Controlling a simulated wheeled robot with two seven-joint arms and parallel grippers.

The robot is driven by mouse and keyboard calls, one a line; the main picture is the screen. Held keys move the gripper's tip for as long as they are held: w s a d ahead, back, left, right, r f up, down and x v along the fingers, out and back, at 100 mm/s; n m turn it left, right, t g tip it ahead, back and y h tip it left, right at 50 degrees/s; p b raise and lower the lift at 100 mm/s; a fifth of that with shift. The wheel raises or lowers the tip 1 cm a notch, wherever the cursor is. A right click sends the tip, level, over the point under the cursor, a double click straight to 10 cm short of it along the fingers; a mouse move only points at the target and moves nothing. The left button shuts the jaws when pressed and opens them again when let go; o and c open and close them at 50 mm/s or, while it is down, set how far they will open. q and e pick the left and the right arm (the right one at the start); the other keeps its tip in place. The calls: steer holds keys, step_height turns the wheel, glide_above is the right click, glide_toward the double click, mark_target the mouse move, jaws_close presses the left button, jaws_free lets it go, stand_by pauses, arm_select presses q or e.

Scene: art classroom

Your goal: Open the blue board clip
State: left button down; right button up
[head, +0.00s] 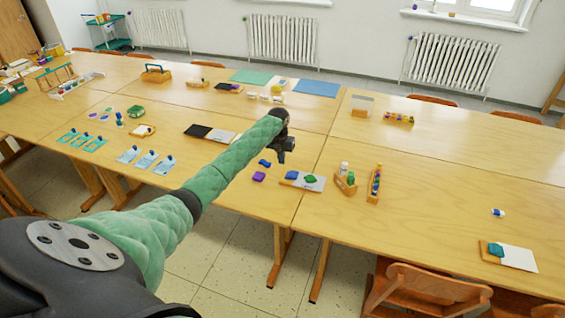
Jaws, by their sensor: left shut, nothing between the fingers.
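My left gripper (282,157) is shut and empty, hanging at the end of my green-sleeved arm over the middle table. A small blue clip-like piece (264,162) lies on the wood just below and left of it. Another blue piece (292,175) sits on the left end of a small board with white paper (317,185), just below the gripper, with a green piece (310,179) beside it. I cannot tell which blue piece is the board clip, nor whether its jaws are open. My right gripper is out of view.
A purple block (259,177) lies close by. A wooden holder with bottles (346,181) and a narrow tray of coloured items (375,183) stand to the right. Light blue cards (146,160) lie left of my arm. The right table (430,190) has wide bare areas.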

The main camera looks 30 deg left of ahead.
arm_select(q)
step_height(320, 180, up, 8)
steer(key=a+b, duration=0.2)
steer(key=b, duration=0.1)
steer(key=shift+s+a, duration=0.25)
steer(key=shift+s, duration=0.05)
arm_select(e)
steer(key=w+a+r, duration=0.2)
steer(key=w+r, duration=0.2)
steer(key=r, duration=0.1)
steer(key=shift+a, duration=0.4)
